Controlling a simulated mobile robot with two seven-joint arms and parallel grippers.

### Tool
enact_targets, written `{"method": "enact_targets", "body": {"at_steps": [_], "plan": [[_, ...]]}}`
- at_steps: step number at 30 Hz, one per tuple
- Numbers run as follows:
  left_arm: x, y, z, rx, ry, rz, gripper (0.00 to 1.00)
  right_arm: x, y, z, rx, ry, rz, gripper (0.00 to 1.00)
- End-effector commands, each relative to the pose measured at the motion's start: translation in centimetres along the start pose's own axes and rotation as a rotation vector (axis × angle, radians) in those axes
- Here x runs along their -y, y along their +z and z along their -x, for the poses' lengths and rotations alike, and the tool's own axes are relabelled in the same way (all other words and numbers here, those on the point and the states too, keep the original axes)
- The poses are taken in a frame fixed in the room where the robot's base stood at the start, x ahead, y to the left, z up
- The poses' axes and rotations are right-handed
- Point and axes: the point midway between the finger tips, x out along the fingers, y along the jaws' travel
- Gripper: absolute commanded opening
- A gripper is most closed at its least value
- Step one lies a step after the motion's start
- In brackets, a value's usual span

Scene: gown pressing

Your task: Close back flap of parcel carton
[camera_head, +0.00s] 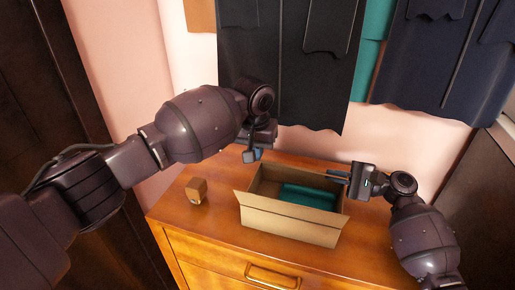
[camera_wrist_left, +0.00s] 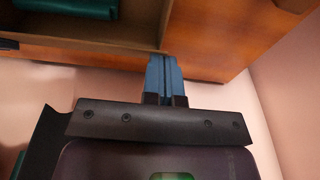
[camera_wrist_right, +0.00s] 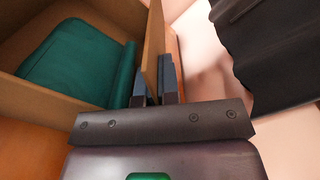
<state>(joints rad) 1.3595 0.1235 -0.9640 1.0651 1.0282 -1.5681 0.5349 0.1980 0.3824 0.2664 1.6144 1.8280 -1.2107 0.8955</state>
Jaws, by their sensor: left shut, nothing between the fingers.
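The open parcel carton (camera_head: 290,229) stands on the wooden dresser with a folded teal garment (camera_head: 307,196) inside. Its front flap tilts outward. In the right wrist view, an upright cardboard panel (camera_wrist_right: 154,42), which looks like the back flap, stands between the fingers of my right gripper (camera_wrist_right: 154,82). I cannot tell whether they clamp it. In the head view, my right gripper (camera_head: 337,176) is at the carton's back right corner. My left gripper (camera_head: 252,155) is shut and empty near the back left corner. It also shows in the left wrist view (camera_wrist_left: 163,60), beside the carton's edge.
A small brown block (camera_head: 196,191) sits left of the carton on the dresser top (camera_head: 217,219). Dark garments (camera_head: 290,60) hang on the wall behind. The dresser's front edge and drawer handle (camera_head: 272,276) lie below. Some dresser top left of the carton is clear.

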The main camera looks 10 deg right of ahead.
Motion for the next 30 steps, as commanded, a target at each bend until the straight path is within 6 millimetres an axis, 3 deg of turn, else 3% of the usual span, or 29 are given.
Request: {"method": "enact_targets", "body": {"at_steps": [11, 17, 30], "plan": [[0.01, 0.28, -0.31, -0.015, 0.0, 0.0, 0.0, 0.0, 0.02, -0.04, 0.001, 0.0, 0.0, 0.0], [-0.01, 0.28, -0.3, -0.015, 0.0, 0.0, 0.0, -0.02, 0.02, -0.03, 0.001, 0.0, 0.0, 0.29], [-0.02, 0.24, -0.03, -0.017, -0.001, -0.001, 0.0, -0.14, -0.07, 0.0, -0.001, 0.003, -0.029, 0.29]]}}
